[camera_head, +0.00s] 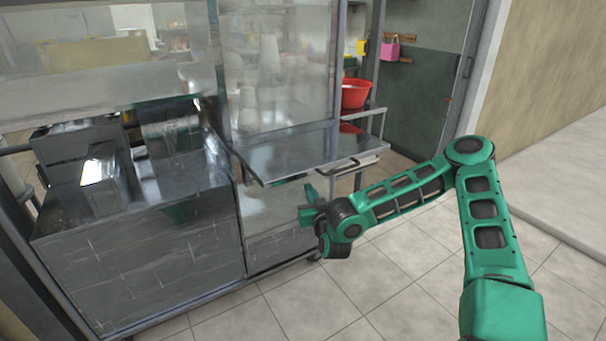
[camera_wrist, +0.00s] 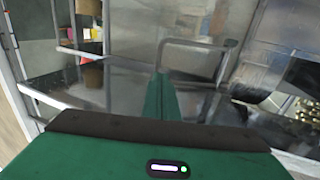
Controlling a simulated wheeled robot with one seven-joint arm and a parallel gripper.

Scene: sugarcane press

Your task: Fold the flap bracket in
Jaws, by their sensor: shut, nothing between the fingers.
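The steel flap (camera_head: 290,152) sticks out roughly level from the side of the glass-and-steel press cabinet (camera_head: 140,255) in the head view. Pale and dark metal parts that may be the flap bracket (camera_head: 352,166) show under its right edge; I cannot tell their exact shape. My gripper (camera_head: 308,203) is below the flap's front edge, beside the cabinet's lower panel, apart from the flap as far as I can see. In the wrist view my gripper (camera_wrist: 161,88) is shut and empty, its green fingers together. A bent metal tube (camera_wrist: 205,43) shows beyond the fingertips.
A red bowl (camera_head: 355,93) stands behind the flap, near a metal rail. A pink padlock-shaped item (camera_head: 390,50) hangs on the green door behind. The tiled floor (camera_head: 400,285) around my arm is clear.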

